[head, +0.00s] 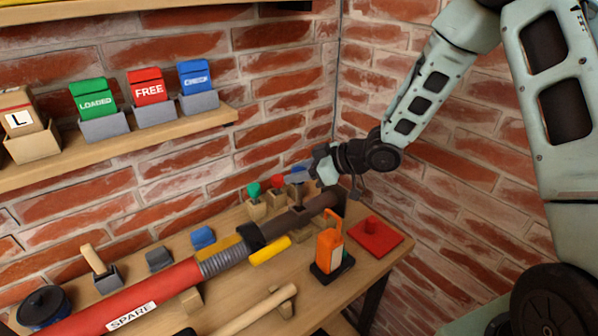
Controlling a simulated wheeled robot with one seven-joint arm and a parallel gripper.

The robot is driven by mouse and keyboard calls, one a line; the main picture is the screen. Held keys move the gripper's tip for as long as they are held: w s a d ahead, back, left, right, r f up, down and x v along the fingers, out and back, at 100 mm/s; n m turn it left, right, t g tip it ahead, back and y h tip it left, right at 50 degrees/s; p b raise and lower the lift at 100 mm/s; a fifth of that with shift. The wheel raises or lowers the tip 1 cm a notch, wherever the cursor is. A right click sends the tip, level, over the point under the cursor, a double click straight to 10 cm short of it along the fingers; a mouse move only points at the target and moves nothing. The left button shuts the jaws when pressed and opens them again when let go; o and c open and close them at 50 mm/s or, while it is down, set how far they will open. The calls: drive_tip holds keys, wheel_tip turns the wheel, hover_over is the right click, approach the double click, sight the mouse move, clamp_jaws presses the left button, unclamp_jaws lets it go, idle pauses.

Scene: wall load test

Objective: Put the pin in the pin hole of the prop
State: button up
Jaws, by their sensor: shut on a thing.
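The prop (165,283) is a long red tube labelled SPARE. It lies slantwise on the wooden bench, with a grey threaded section (222,262) and a dark inner tube (292,222) towards the right. My gripper (318,168) is above the bench's far right part, near the dark tube's far end. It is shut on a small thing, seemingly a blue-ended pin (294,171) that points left. Green-topped (253,190) and red-topped (277,181) pieces stand in wooden blocks beside it. The pin hole cannot be made out, and the grip itself is too small to see clearly.
An orange block-like device (328,248) stands on a black base near the front, and a red plate (375,236) lies right of it. A wooden rod (245,312) lies in front of the prop. Brick walls close the corner; a shelf (150,145) holds card boxes.

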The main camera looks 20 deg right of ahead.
drive_tip(key=shift+f, duration=0.25)
drive_tip(key=shift+f+b, duration=0.4)
drive_tip(key=shift+f, duration=0.25)
drive_tip(key=shift+f+b, duration=0.4)
drive_tip(key=shift+f, duration=0.25)
idle(0.6)
drive_tip(key=shift+f+b, duration=0.6)
drive_tip(key=shift+f, duration=0.05)
drive_tip(key=o, duration=1.7)
